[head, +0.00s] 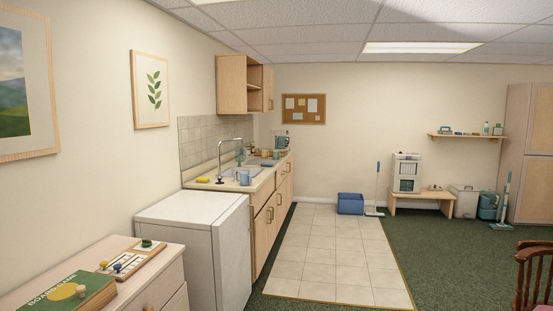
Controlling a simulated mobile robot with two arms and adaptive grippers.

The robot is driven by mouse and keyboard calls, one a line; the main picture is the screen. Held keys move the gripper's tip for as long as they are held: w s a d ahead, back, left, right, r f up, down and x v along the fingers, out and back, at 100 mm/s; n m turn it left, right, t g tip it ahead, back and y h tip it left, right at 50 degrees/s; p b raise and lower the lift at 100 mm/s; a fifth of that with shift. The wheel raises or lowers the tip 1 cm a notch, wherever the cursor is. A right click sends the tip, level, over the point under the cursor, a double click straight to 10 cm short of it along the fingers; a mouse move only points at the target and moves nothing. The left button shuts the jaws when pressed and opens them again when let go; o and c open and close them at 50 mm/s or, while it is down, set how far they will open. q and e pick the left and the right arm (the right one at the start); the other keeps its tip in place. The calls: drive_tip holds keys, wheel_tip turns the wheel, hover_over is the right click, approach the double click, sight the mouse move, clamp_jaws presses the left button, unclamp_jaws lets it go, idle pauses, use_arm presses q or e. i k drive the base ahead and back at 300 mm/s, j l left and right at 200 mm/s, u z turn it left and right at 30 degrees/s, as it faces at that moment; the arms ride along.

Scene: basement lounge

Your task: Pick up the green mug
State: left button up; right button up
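I cannot make out a green mug for certain in the head view. A light blue mug (245,178) stands on the kitchen counter (202,186) at the front edge of the sink (243,172). A small teal-green item (240,156) shows behind the faucet, too small to identify. Neither of my grippers is in view.
A white chest-like appliance (180,210) stands before the counter. A wooden dresser (170,275) at lower left holds a green game box (62,298) and a board with pegs. Tile floor (335,255) is clear; a wooden chair (530,280) is at right.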

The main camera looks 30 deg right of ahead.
sight(275, 154)
drive_tip(key=i+l+z, duration=0.35)
drive_tip(key=i, duration=0.35)
drive_tip(key=i+l+z, duration=0.35)
drive_tip(key=i, duration=0.4)
drive_tip(key=i+z, duration=0.35)
drive_tip(key=i, duration=0.4)
drive_tip(key=i+u, duration=0.15)
drive_tip(key=i, duration=0.3)
drive_tip(key=i+l+u, duration=0.15)
drive_tip(key=i, duration=0.35)
drive_tip(key=i+l+u, duration=0.15)
drive_tip(key=i, duration=0.3)
drive_tip(key=i+l+u, duration=0.2)
drive_tip(key=i, duration=0.25)
drive_tip(key=i+l+u, duration=0.15)
drive_tip(key=i+l, duration=0.2)
drive_tip(key=i, duration=0.05)
